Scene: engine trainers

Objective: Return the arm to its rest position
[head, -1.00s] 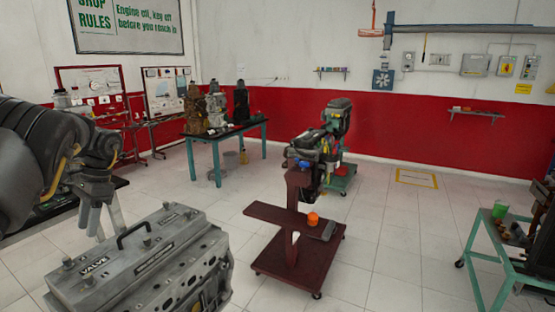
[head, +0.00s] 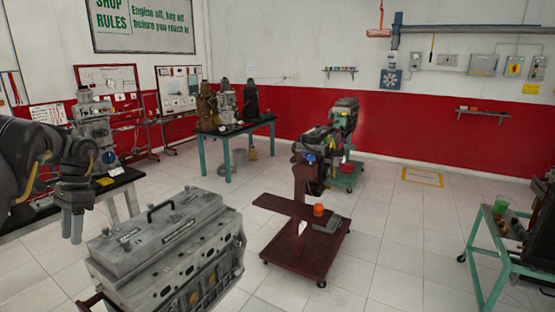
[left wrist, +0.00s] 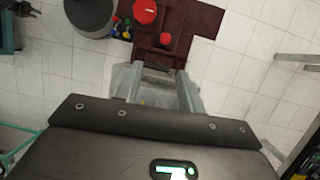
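My left arm comes in at the left edge of the head view. Its gripper (head: 73,228) points down, left of the grey engine block (head: 165,250) and in front of a dark bench. In the left wrist view the two fingers of the left gripper (left wrist: 160,72) stand apart, and I see nothing held between them. Whether the fingers are clear of the block in depth is hard to tell. My right gripper is in neither view.
A teal cart (head: 500,245) is at the right edge. A teal-legged table (head: 235,130) holds engines at the back. The tiled floor between is open.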

